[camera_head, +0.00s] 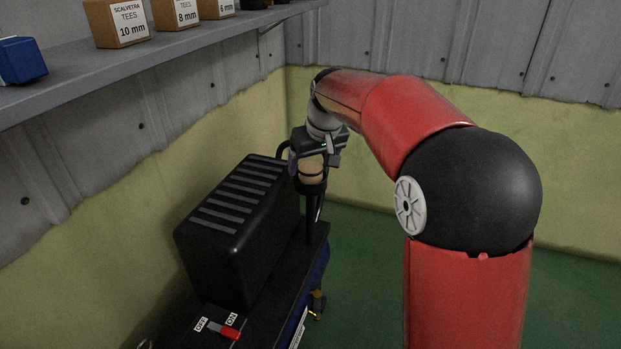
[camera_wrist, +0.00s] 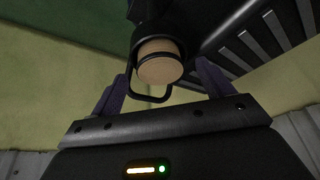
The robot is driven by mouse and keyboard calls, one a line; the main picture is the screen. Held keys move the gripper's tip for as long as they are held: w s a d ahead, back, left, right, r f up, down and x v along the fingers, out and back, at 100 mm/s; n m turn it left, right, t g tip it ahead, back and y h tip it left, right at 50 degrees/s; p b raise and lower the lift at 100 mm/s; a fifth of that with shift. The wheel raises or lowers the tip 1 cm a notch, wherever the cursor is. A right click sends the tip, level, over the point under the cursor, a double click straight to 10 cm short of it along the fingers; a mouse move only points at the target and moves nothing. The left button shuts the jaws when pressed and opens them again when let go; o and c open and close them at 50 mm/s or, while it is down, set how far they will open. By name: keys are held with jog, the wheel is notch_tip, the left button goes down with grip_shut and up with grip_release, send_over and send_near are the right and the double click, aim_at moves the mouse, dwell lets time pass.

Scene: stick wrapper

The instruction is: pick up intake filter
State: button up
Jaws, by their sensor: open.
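The intake filter looks to be the tan round-topped piece (camera_head: 312,178) in a black holder on an upright black pipe, at the far end of the machine. In the wrist view its tan face (camera_wrist: 158,62) sits inside a black ring with a wire loop. My gripper (camera_head: 314,160) is open, right above and around the filter's top. In the wrist view the purple fingers of my gripper (camera_wrist: 162,72) stand to the left and right of the tan face, with gaps on both sides. The filter's lower part is hidden by its holder.
A black ribbed housing (camera_head: 228,225) stands close left of the filter. A red switch (camera_head: 222,329) marked OFF and ON is at the near end. A grey shelf (camera_head: 150,60) with small boxes (camera_head: 120,22) runs above on the left. Green floor (camera_head: 365,270) lies open to the right.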

jog(key=shift+x, duration=0.95)
jog(key=shift+c, duration=0.3)
jog(key=shift+r, duration=0.1)
jog(key=c, duration=1)
